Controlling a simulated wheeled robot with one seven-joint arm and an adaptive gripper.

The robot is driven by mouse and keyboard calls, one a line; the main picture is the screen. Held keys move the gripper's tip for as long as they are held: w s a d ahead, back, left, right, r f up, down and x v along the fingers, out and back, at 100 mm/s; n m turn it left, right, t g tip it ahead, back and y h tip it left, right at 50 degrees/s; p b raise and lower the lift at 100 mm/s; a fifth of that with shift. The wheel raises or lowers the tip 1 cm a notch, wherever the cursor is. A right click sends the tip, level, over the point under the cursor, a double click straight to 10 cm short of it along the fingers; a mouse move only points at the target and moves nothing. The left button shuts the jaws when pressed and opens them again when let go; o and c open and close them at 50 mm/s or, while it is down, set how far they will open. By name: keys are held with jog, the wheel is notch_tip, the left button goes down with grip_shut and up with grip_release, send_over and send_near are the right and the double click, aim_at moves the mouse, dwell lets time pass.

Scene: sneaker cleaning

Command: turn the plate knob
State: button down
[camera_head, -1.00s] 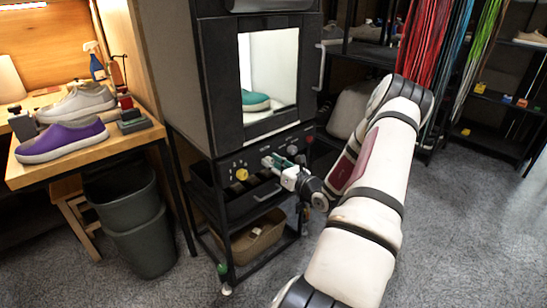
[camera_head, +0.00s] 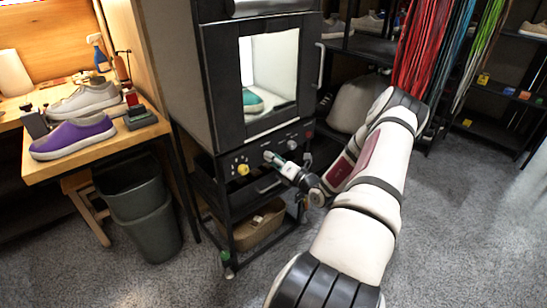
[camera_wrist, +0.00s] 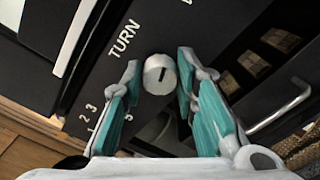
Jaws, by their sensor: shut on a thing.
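A teal and white shoe (camera_head: 252,101) shows inside the cabinet's lit window.
A yellow knob (camera_head: 243,169) is left of my gripper and another small knob (camera_head: 293,146) is right of it. A drawer handle and a woven basket (camera_head: 258,226) are below. A wooden bench (camera_head: 105,146) with shoes and grey bins (camera_head: 150,230) stand at the left.

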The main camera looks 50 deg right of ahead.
dwell(0.3)
jog(key=c, duration=1.3)
grip_release()
jog(key=v, duration=1.2)
jog(key=shift+w+a+r, duration=0.1)
jog(key=shift+r, duration=0.05)
